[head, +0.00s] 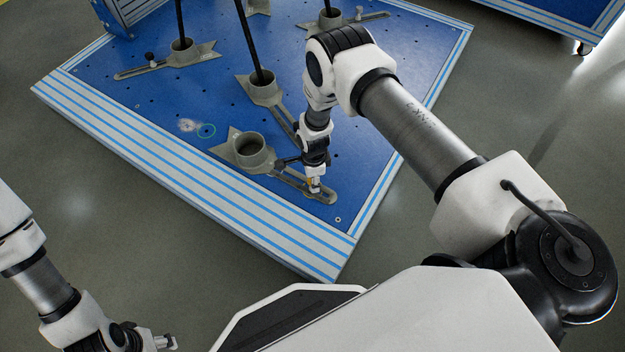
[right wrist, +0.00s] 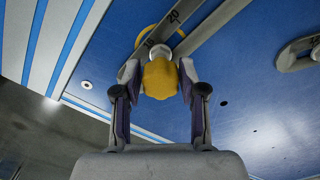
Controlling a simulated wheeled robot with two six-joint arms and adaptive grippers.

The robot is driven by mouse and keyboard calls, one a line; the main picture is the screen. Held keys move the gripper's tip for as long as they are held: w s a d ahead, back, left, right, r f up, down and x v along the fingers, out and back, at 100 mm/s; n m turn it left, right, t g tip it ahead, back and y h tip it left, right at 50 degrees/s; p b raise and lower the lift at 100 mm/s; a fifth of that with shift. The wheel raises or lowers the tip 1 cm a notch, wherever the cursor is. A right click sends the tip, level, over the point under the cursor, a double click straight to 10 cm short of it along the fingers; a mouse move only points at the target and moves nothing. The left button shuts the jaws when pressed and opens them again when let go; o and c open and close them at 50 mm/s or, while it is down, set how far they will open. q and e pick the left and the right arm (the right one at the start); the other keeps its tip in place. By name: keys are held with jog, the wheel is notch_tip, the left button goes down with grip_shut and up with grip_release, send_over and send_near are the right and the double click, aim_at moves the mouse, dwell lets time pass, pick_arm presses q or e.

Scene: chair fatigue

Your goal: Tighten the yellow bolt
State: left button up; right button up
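The yellow bolt (right wrist: 160,78) stands in the slot of a grey slotted foot bracket (head: 290,180), near the bracket's outer end. In the right wrist view it sits between my right gripper's fingertips (right wrist: 160,72), which lie close against both its sides. In the head view my right gripper (head: 315,182) points down over the bolt, and only a bit of yellow shows there. My left gripper (head: 165,342) is at the bottom left, away from the platform, and only partly shown; its opening is unclear.
The blue platform (head: 215,85) has striped edges and several holes. Other grey brackets, one at the upper left (head: 170,60) and one in the middle (head: 264,90), hold dark upright legs. The grey floor (head: 90,240) beside the platform is clear.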

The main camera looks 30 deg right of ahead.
jog(key=shift+o, duration=0.3)
jog(key=n, duration=0.3)
jog(key=shift+n, duration=0.5)
jog(key=n+b, duration=0.1)
jog(key=n, duration=0.3)
jog(key=n, duration=0.3)
jog(key=shift+w+n, duration=0.1)
jog(key=shift+n, duration=0.4)
